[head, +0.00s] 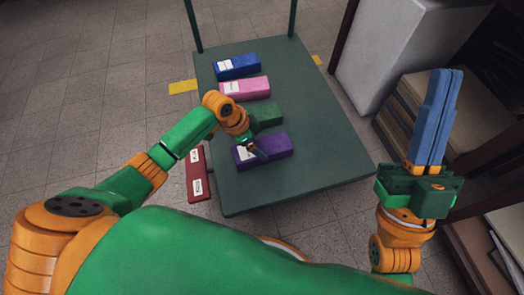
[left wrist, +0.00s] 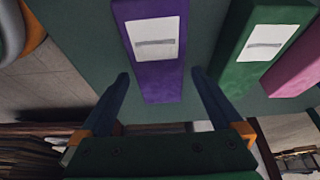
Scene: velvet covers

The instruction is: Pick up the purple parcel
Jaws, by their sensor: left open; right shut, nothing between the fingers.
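The purple parcel (head: 277,147) lies on the green table (head: 318,172) near its front edge, with a white label on its top. In the left wrist view the purple parcel (left wrist: 157,75) lies ahead, between the lines of the two blue fingers. My left gripper (head: 258,154) is over the labelled end of the parcel. It also shows in the left wrist view (left wrist: 160,78), with its fingers apart. I cannot tell whether they touch the parcel. My right gripper (head: 442,75) points up at the right, away from the table, with its fingers together.
A green parcel (head: 267,116), a pink parcel (head: 246,88) and a blue parcel (head: 238,66) lie in a row behind the purple one. A red parcel (head: 198,178) is beside the table's left edge. A pale cabinet (head: 385,50) and shelves stand at the right.

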